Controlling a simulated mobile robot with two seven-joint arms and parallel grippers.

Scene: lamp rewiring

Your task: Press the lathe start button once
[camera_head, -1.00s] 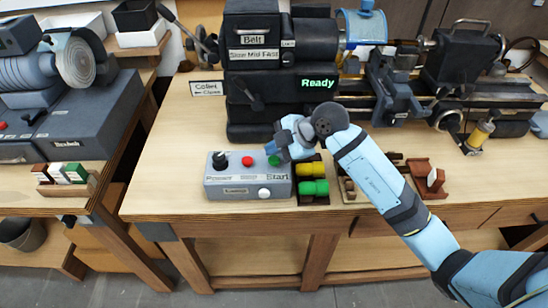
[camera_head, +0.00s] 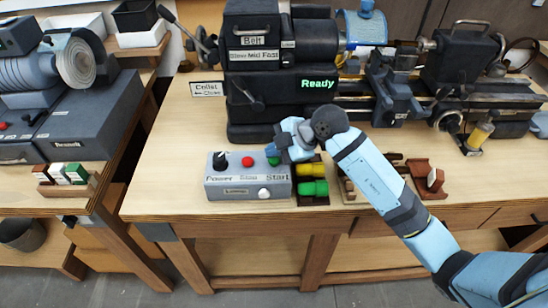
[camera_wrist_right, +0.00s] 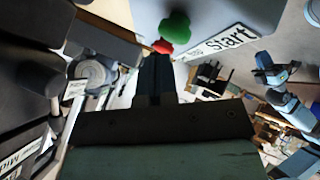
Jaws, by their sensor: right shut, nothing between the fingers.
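The grey control box (camera_head: 248,188) sits on the wooden bench in front of the lathe (camera_head: 285,105). The green start button (camera_head: 274,160) is at its top right, above the "Start" label; it also shows in the right wrist view (camera_wrist_right: 175,27). The red button (camera_head: 248,161) is to its left and also shows in the wrist view (camera_wrist_right: 162,46). My right gripper (camera_head: 280,146) is shut and empty, close to the green button; the wrist view does not settle whether its tips (camera_wrist_right: 156,60) touch it. My left arm (camera_wrist_right: 272,72) shows small in the wrist view, its jaws unclear.
A black power knob (camera_head: 220,161) and a white button (camera_head: 264,193) are also on the box. Yellow and green pieces (camera_head: 313,179) lie in a tray just right of it. The lathe display (camera_head: 319,84) reads "Ready". The bench left of the box is clear.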

